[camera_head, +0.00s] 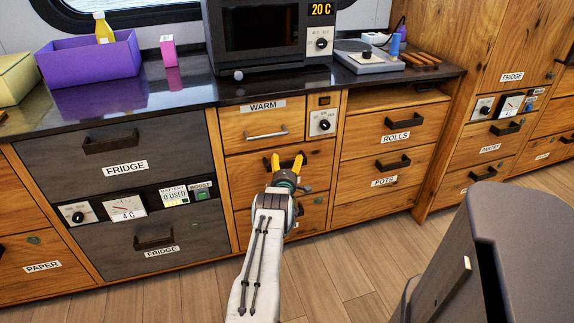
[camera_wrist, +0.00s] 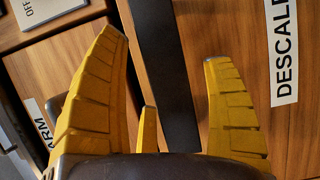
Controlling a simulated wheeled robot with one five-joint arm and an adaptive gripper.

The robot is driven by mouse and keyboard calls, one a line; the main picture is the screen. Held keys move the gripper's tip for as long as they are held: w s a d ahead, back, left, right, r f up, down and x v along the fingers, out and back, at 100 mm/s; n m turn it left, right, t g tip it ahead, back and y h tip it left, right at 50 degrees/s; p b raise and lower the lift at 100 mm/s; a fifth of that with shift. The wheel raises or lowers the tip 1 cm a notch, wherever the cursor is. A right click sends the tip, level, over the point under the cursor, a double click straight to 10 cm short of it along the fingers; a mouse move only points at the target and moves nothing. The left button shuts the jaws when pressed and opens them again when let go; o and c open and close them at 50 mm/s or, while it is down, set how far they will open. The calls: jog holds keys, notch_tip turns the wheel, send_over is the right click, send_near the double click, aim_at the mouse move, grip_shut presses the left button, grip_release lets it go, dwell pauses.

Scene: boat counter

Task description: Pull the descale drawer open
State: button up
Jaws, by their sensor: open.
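The descale drawer is a wooden front with a white DESCALE label (camera_wrist: 285,50) at the right of the wrist view. In the head view its front (camera_head: 243,170) lies below the WARM drawer and looks flush with its neighbours; its label is hidden there by my arm. A dark bar handle (camera_wrist: 165,60) runs up the wrist view. My gripper (camera_head: 286,163) is open in front of this drawer. In the wrist view its yellow fingers (camera_wrist: 165,45) stand to either side of the handle; I cannot tell whether they touch it.
The WARM drawer (camera_head: 267,130) with a light bar handle is just above. A dark fridge drawer (camera_head: 115,150) is left, the ROLLS drawer (camera_head: 385,132) right. A microwave (camera_head: 265,35) stands on the counter. A grey bin-like body (camera_head: 510,240) fills the lower right; wooden floor (camera_head: 345,270) lies between.

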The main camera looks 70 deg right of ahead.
jog(key=shift+c, duration=0.3)
jog(key=c, duration=1.2)
